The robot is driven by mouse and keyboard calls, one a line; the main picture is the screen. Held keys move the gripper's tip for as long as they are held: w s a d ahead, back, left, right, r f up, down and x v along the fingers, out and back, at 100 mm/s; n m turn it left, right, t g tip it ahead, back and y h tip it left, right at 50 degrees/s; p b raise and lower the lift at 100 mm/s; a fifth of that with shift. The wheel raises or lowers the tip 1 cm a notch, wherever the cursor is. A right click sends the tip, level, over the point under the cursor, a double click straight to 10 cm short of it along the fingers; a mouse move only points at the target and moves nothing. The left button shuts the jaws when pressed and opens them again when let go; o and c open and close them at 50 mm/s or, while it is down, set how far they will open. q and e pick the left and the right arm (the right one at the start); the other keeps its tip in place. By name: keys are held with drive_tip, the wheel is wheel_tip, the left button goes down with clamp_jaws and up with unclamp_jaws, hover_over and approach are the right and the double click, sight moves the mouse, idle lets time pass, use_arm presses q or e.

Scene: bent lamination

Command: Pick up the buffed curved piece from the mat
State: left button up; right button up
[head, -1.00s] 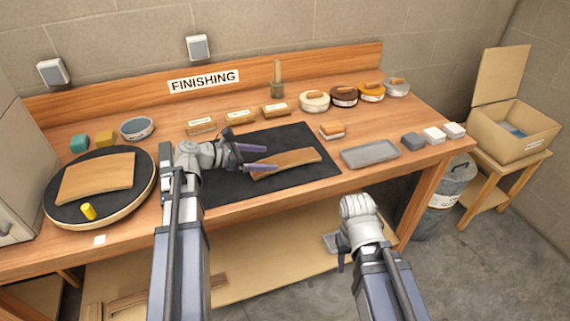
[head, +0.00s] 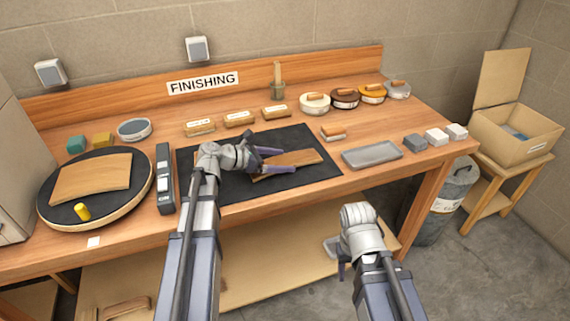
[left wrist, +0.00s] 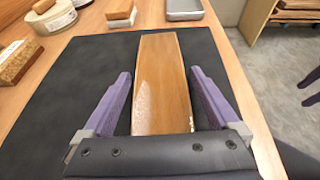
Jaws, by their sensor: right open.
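The curved wooden piece (head: 300,158) lies on the black mat (head: 222,184) on the bench. In the left wrist view the curved piece (left wrist: 161,80) has a glossy patch along its left side. My left gripper (head: 285,160) is open, its purple fingers on either side of the near end of the piece. In the left wrist view gaps show between the piece and both fingers of the left gripper (left wrist: 160,88). My right gripper (head: 342,262) is open and empty, low in front of the bench; its fingers are mostly hidden.
A grey tray (head: 372,155) and a sanding block (head: 333,133) sit right of the mat.

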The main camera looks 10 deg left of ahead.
sight(281, 161)
use_arm(q)
drive_tip(key=c, duration=1.2)
drive_tip(key=shift+r, duration=0.15)
wheel_tip(281, 161, up, 10)
drive_tip(key=p, duration=1)
